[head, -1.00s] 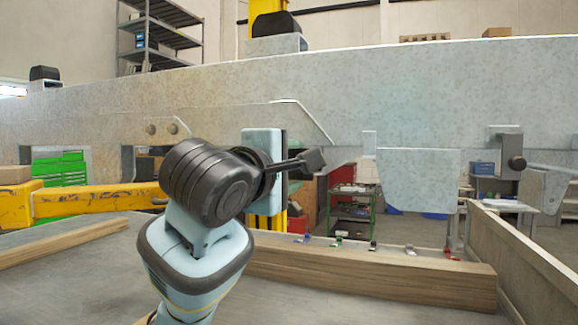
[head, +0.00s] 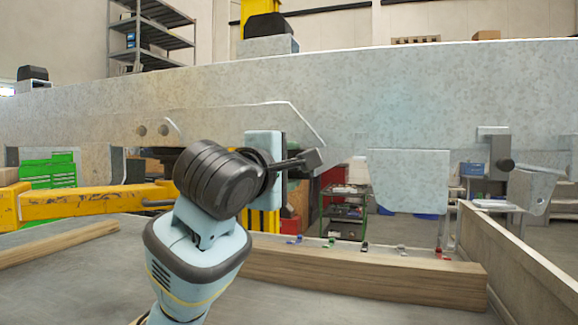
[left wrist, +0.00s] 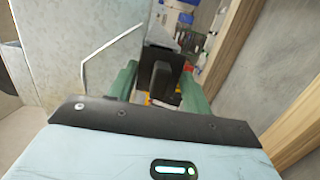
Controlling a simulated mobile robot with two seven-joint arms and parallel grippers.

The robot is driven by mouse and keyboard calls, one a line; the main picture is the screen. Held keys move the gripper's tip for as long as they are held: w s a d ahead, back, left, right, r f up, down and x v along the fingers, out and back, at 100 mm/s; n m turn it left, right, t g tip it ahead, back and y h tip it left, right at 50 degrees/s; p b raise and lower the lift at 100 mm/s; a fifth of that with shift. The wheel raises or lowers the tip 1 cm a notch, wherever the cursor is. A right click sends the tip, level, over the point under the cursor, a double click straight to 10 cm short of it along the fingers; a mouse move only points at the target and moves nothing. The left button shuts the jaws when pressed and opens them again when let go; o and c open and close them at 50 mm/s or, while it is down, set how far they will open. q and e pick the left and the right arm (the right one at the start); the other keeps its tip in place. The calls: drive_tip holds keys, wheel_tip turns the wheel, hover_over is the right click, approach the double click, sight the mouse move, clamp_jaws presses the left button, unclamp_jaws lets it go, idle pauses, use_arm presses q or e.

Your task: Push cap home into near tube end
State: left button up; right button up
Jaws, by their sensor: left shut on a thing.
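My left gripper (head: 270,168) is raised in front of the pale grey trailer frame (head: 400,85) in the head view. The frame's grey plate (left wrist: 60,45) is beside the fingers on the left. I cannot make out the near tube end, or whether the cap touches it. My right gripper is not in view.
A wooden beam (head: 370,277) lies across the grey bench, with several small coloured items near its far edge. A second wooden strip (head: 60,242) lies at the left, and a wooden side board (head: 510,255) stands at the right. A yellow bar (head: 90,203) runs at the left.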

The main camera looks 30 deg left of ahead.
sight(295, 175)
use_arm(q)
drive_tip(key=shift+w, duration=0.2)
drive_tip(key=shift+w+a, duration=0.1)
drive_tip(key=shift+w, duration=0.25)
drive_tip(key=shift+w+a+r, duration=0.1)
drive_tip(key=shift+w+a, duration=0.05)
drive_tip(key=shift+w, duration=0.35)
drive_tip(key=shift+w+a, duration=0.15)
drive_tip(key=shift+w, duration=0.45)
drive_tip(key=o, duration=1.2)
drive_tip(key=shift+w, duration=0.1)
drive_tip(key=shift+o, duration=0.2)
drive_tip(key=s, duration=0.7)
drive_tip(key=shift+s+d, duration=0.4)
drive_tip(key=shift+d, duration=0.05)
